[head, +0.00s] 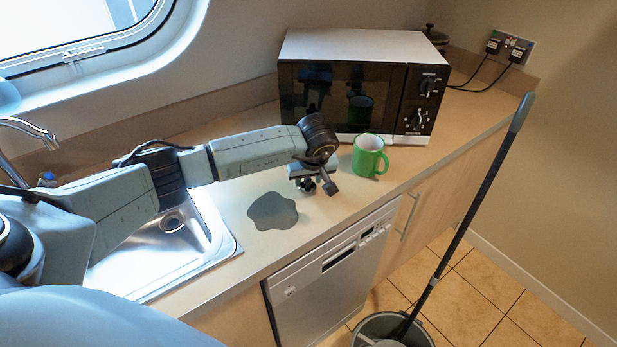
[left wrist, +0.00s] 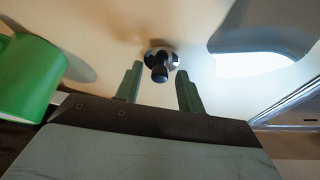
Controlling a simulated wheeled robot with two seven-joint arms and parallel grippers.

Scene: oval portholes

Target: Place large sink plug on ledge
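A sink plug (left wrist: 160,62) with a chrome disc and a dark knob stands on the counter in the left wrist view, its knob toward the camera. My left gripper (left wrist: 158,82) is open. Its two fingers point at the plug, one to each side of the knob, with gaps showing. In the head view my left gripper (head: 319,187) is low over the counter, in front of the microwave; it largely hides the plug there. The rounded window (head: 150,62) has a pale sill at the upper left. I cannot tell which surface is the ledge. My right gripper is not in view.
A green mug (head: 369,156) stands close to the right of my left gripper; it also shows in the left wrist view (left wrist: 28,75). A microwave (head: 358,90) is behind. A flat grey patch (head: 272,211) lies on the counter, beside the sink (head: 205,250). A mop (head: 465,215) leans at right.

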